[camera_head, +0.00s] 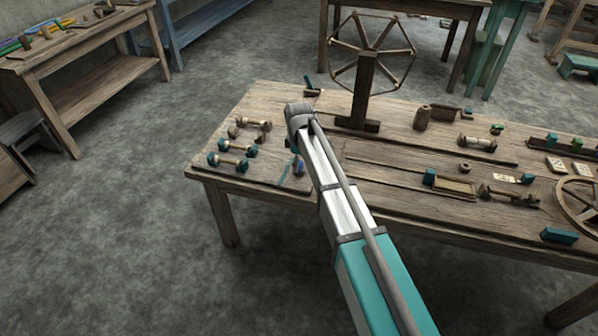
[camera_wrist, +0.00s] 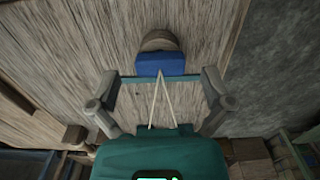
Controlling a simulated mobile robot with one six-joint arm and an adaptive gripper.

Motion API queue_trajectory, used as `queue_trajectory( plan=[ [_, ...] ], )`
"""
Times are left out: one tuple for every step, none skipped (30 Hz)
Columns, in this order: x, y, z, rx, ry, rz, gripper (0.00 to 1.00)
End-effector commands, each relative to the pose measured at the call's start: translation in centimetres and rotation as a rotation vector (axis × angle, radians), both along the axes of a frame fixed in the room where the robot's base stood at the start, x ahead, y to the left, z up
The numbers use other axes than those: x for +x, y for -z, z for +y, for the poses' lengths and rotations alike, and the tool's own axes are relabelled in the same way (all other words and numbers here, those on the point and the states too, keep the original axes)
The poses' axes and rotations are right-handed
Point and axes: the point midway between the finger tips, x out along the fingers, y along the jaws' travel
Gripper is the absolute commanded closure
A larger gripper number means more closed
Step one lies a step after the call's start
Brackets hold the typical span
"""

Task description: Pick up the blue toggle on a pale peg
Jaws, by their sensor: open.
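In the wrist view a blue block (camera_wrist: 160,64), which looks like the blue toggle, sits just ahead of my gripper, centred between its fingers. A rounded brown-grey piece (camera_wrist: 159,40) shows at its far side; I cannot tell whether this is the pale peg. My gripper (camera_wrist: 160,76) is open, one finger to each side, with nothing held. A thin teal strip runs between the fingertips below the block. In the head view a small blue piece (camera_head: 299,168) shows beside my arm at the left part of the table; my arm hides most of my gripper there.
Several spool-like pieces with teal or brown ends (camera_head: 231,160) lie left of my arm on the wooden table (camera_head: 400,205). A spoked wheel on a post (camera_head: 366,85) stands behind. A small frame (camera_head: 453,186) and other parts lie to the right.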

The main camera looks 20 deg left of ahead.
Motion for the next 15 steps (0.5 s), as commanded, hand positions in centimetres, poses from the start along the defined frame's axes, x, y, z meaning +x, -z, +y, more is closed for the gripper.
queue_trajectory(
  plan=[
    [0.00,0.68,0.00,0.000,0.000,0.000,0.00],
    [0.00,0.82,0.00,0.000,0.000,0.000,0.00],
    [0.00,0.97,0.00,0.000,0.000,-0.001,0.00],
    [0.00,1.06,0.00,0.000,0.000,-0.001,0.00],
    [0.00,1.13,0.00,0.000,0.000,-0.001,0.00],
    [0.00,1.19,0.00,-0.001,0.000,-0.001,0.00],
    [0.00,1.22,0.00,-0.001,0.000,-0.001,0.00],
    [0.00,1.23,0.00,-0.001,0.000,-0.001,0.00],
    [0.00,1.22,0.00,-0.001,0.000,-0.001,0.00],
    [0.00,1.21,0.00,-0.001,0.000,-0.001,0.00],
    [0.00,1.19,-0.01,-0.001,0.000,-0.001,0.00],
    [0.00,1.17,-0.01,-0.001,0.000,-0.001,0.00],
    [0.00,1.16,-0.01,-0.001,0.000,-0.001,0.00],
    [0.00,1.16,-0.01,-0.001,0.000,-0.001,0.00],
    [0.00,1.16,-0.01,-0.001,0.000,-0.001,0.00]
  ],
)
